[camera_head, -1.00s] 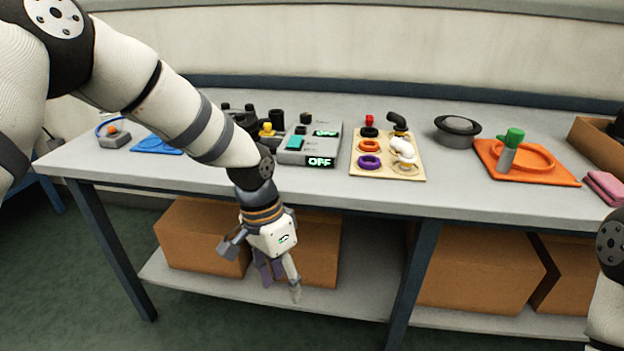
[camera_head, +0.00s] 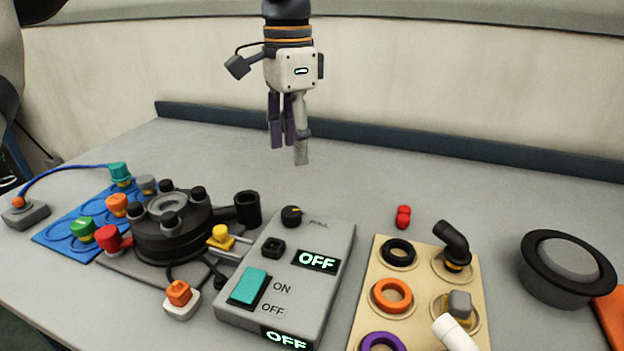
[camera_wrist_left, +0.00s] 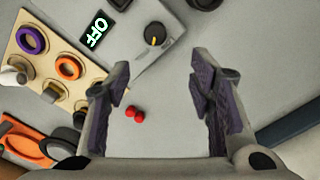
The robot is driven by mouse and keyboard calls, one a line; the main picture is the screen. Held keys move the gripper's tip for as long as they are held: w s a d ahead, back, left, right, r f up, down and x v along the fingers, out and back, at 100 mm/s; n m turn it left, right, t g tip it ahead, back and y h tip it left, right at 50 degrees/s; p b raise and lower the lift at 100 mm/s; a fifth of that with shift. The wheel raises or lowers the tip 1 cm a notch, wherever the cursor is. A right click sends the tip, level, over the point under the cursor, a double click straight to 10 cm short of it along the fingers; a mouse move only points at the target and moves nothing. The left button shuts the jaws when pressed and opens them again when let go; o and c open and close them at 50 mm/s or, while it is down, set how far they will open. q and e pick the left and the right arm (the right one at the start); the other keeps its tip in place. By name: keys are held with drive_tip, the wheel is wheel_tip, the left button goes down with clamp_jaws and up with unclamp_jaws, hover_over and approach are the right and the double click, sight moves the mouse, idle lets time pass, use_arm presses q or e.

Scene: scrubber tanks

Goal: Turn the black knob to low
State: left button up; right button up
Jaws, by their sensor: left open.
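The black knob (camera_head: 291,216) is a small round dial with a yellow mark, at the back of the grey control box (camera_head: 338,262). Small lettering beside it looks like "FULL". Two displays on the box read OFF, and a teal rocker switch (camera_head: 250,287) sits in front. My left gripper (camera_head: 289,150) hangs fingers-down above and behind the box, open and empty, apart from the knob. In the left wrist view the knob (camera_wrist_left: 155,34) shows beyond the open fingers (camera_wrist_left: 165,100), its yellow mark visible. My right gripper is out of view.
A black round fixture (camera_head: 172,228) and a blue board (camera_head: 68,225) stand left of the box. A tan board (camera_head: 420,285) with coloured rings is to the right. A small red piece (camera_head: 403,217) lies behind it. The table behind the box is clear.

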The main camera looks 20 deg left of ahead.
use_arm(q)
hover_over(291, 210)
drive_tip(key=f, duration=0.5)
drive_tip(key=shift+s+f, duration=0.2)
drive_tip(key=shift+s, duration=0.1)
drive_tip(key=f+b, duration=0.1)
drive_tip(key=f, duration=0.5)
drive_tip(key=shift+w+f, duration=0.15)
drive_tip(key=shift+w, duration=0.05)
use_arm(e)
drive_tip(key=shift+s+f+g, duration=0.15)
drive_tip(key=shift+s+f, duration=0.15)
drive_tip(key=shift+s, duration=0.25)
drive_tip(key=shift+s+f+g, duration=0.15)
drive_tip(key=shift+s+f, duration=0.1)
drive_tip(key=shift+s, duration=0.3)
use_arm(q)
drive_tip(key=c, duration=1.2)
